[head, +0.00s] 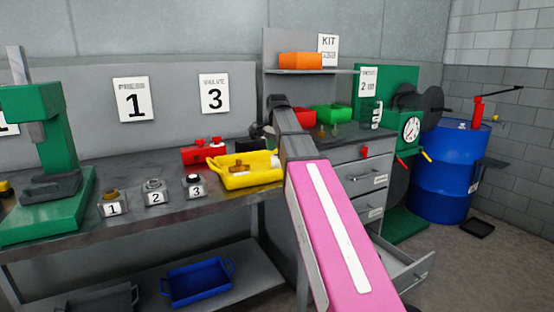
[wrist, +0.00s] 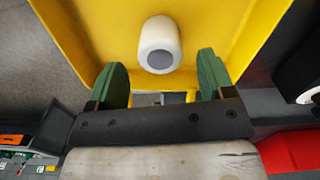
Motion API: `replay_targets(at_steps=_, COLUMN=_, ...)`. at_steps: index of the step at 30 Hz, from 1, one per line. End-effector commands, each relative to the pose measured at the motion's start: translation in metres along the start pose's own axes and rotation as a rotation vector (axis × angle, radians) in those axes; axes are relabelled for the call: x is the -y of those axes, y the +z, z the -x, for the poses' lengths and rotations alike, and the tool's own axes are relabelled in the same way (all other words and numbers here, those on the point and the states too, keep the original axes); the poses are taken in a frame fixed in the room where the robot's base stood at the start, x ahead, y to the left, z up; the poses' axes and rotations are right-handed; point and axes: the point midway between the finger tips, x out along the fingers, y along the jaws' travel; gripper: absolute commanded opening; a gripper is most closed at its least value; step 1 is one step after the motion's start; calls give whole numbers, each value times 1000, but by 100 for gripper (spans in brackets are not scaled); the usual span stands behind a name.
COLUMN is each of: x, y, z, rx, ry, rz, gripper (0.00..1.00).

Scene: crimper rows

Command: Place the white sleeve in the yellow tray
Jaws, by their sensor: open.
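The white sleeve (wrist: 160,45) shows in the wrist view as a short, rounded white cylinder with a grey end facing me. It is against the yellow floor of the yellow tray (wrist: 75,30), inside its walls. In the head view the tray (head: 250,183) sits on the bench, and a small white piece at its right end looks like the sleeve (head: 275,161). My gripper (wrist: 161,64) is open. Its green fingers are apart on either side below the sleeve, not closed on it. In the head view my arm hides most of the gripper.
A brass-coloured part (head: 240,169) lies in the tray. Numbered stands with small parts (head: 154,192) are to the left, near a green press (head: 45,130). A drawer (head: 408,270) is open.

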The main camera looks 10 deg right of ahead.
Motion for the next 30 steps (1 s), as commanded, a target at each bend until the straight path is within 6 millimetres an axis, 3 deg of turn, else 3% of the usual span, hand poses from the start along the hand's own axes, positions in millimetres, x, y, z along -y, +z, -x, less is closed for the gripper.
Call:
replay_targets(at_steps=6, x=1, y=-1, z=42, rx=0, ry=-1, rz=0, gripper=75)
replay_targets(at_steps=12, x=1, y=0, z=64, rx=0, ry=0, rz=0, gripper=75)
replay_targets(at_steps=30, x=-1, y=0, z=65, rx=1, ry=1, rz=7, gripper=75)
